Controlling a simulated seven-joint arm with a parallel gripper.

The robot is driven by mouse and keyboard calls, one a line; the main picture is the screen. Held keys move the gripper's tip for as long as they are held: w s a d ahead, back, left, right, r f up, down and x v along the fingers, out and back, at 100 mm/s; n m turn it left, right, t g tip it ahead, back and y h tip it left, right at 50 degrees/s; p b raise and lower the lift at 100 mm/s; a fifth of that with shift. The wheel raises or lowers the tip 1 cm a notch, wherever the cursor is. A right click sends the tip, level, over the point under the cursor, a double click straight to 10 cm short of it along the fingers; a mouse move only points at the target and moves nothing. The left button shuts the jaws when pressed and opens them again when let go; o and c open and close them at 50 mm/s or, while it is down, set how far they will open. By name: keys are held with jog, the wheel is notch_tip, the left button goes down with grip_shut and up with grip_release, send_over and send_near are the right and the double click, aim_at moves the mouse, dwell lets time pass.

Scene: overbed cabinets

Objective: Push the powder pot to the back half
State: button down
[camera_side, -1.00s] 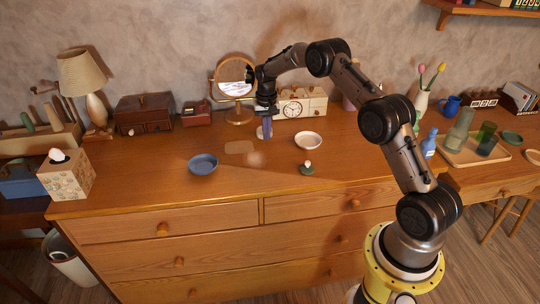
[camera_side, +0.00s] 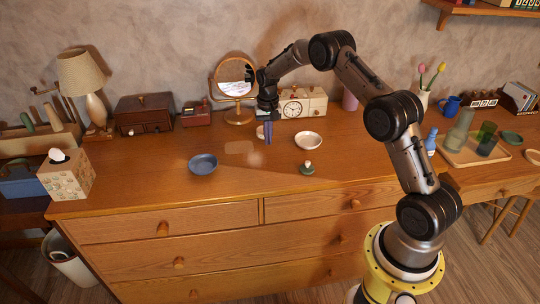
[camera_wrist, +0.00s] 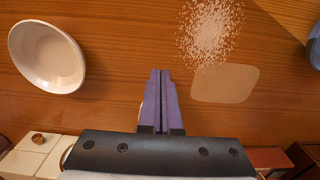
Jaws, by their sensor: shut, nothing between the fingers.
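A small, pale round object (camera_side: 260,132), which looks like the powder pot, stands on the dresser top in front of the round mirror. My gripper partly hides it, so I cannot tell its full shape. My gripper (camera_side: 268,143) points down with its purple fingers shut and empty, just in front and to the right of it. In the wrist view the shut fingers (camera_wrist: 161,70) cover most of the object, and only a pale edge (camera_wrist: 148,108) shows beside them. I cannot tell whether they touch. White powder (camera_wrist: 210,30) and a pale flat patch (camera_wrist: 225,83) lie on the wood.
A white bowl (camera_side: 308,140) is to the right, and a green item with a white top (camera_side: 307,168) is in front of it. A blue bowl (camera_side: 203,164) is at front left. The front middle is mostly clear.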

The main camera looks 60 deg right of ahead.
jog(key=shift+s+a+r, duration=0.45)
jog(key=shift+r, duration=0.35)
jog(key=shift+s+a+r, duration=0.5)
jog(key=shift+r, duration=0.35)
jog(key=shift+s+a+r, duration=0.45)
jog(key=shift+r, duration=0.35)
